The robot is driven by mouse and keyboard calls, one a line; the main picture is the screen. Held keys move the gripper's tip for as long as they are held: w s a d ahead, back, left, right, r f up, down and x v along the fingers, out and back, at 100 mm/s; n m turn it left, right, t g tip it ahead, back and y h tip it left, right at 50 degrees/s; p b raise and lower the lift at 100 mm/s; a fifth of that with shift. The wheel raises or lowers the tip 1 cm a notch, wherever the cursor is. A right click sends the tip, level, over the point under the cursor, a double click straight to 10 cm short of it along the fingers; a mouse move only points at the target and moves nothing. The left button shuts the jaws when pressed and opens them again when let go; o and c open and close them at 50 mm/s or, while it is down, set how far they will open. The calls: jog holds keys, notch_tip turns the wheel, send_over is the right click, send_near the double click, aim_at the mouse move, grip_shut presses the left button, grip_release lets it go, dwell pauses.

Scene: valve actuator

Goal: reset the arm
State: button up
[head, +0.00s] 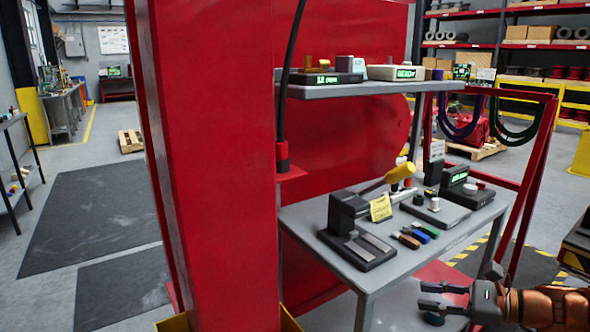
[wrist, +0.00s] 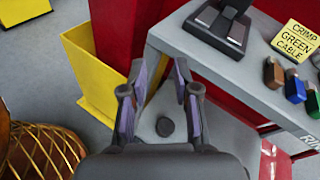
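My gripper (head: 447,300) is at the lower right of the head view, in front of and below the front edge of the grey work table (head: 400,271). The wrist view shows its two fingers (wrist: 160,105) spread apart with nothing between them. A dark round spot on the floor-side surface shows between the fingers. My orange-brown arm link (head: 545,308) reaches in from the right edge of the head view.
A crimp press (head: 355,235) with a yellow handle, a yellow note (head: 381,208) and several coloured connectors (head: 420,232) sit on the table. A red column (head: 210,150) stands left. Open floor lies at far left.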

jog(key=s+a+f+n+g+h, duration=0.3)
jog(key=s+a+n+g, duration=0.8)
jog(key=a, duration=0.5)
jog(key=s+d+f+n+h, duration=0.2)
jog(key=s+n+h, duration=0.3)
jog(key=s, duration=0.4)
jog(key=s+d+f+n+h, duration=0.25)
jog(key=s+n+h, duration=0.25)
jog(key=s, duration=0.4)
notch_tip(320, 180, up, 18)
jog(key=w+t+p, duration=0.1)
jog(key=p, duration=1.5)
jog(key=shift+w, duration=0.2)
jog(key=shift+d, duration=0.1)
